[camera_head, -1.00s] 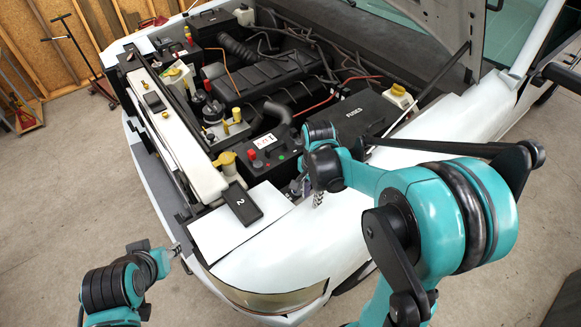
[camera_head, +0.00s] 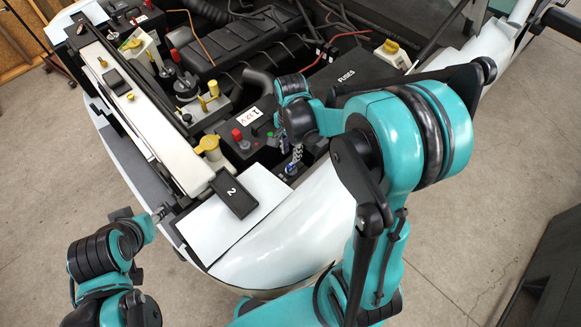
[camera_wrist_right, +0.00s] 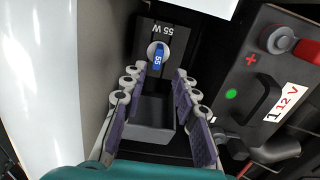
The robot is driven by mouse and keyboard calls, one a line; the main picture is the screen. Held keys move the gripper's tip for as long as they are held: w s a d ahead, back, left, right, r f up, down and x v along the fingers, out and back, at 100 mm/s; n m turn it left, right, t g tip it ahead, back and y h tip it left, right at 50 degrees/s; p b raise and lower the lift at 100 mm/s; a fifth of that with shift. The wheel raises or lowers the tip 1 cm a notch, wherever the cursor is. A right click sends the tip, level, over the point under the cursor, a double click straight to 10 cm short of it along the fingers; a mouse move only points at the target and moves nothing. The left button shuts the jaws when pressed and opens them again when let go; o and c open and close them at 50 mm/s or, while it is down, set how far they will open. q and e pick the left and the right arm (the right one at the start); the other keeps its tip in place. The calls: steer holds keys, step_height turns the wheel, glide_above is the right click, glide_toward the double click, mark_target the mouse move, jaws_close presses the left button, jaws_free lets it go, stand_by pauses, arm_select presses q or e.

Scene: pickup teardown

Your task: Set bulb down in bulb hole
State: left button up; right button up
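The bulb (camera_wrist_right: 158,55), a round pale base with a blue tab marked 55, sits at the face of a dark block (camera_wrist_right: 174,38) marked 55 W in the right wrist view. It appears seated there; the hole itself is hidden under it. My right gripper (camera_wrist_right: 161,70) points at the bulb, with its two fingers apart on either side and small gaps to the bulb. In the head view the right gripper (camera_head: 291,154) reaches into the gap beside the battery. My left gripper (camera_head: 161,213) is low at the left, beside the front bumper, with its fingers too small to read.
The battery (camera_wrist_right: 268,90), with a red terminal, stands close right of the right gripper. An open dark bin (camera_wrist_right: 153,111) lies between the fingers. The white fender (camera_head: 310,220) and a black block marked 2 (camera_head: 233,193) are nearby.

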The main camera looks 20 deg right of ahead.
mark_target(291, 164)
steer(key=f+b, duration=0.2)
steer(key=f, duration=0.1)
steer(key=f+b, duration=0.1)
steer(key=shift+s+f, duration=0.25)
steer(key=shift+f+b, duration=0.35)
steer(key=shift+b, duration=0.05)
steer(key=shift+w+f, duration=0.15)
steer(key=shift+f, duration=0.1)
steer(key=shift+r, duration=0.1)
steer(key=shift+c, duration=0.6)
jaws_close()
step_height(291, 164, up, 7)
steer(key=p, duration=0.4)
steer(key=shift+r+p, duration=0.15)
steer(key=shift+p, duration=0.25)
